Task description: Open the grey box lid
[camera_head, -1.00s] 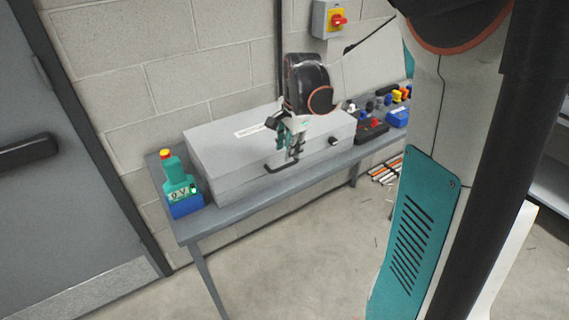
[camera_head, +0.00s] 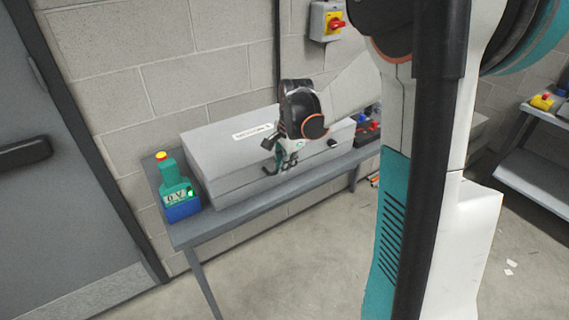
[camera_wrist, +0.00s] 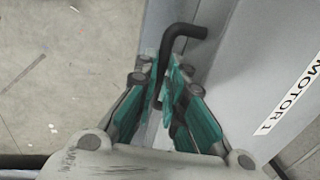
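The grey box (camera_head: 222,165) stands on the table with its lid (camera_head: 215,140) down. A label strip is on the lid, and it reads MOTOR 1 in the wrist view (camera_wrist: 290,92). A dark bar handle (camera_head: 269,167) sits at the box's front; it also shows in the wrist view (camera_wrist: 184,31). My gripper (camera_head: 284,165) is at the handle. In the wrist view its teal-padded fingers (camera_wrist: 164,75) lie on either side of the bar, close to it. Whether both pads touch the bar is not clear.
A teal and blue device with a red button (camera_head: 176,188) stands left of the box on the table (camera_head: 215,228). A switch with a red knob (camera_head: 327,21) is on the wall. Small items lie right of the box. The floor in front is clear.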

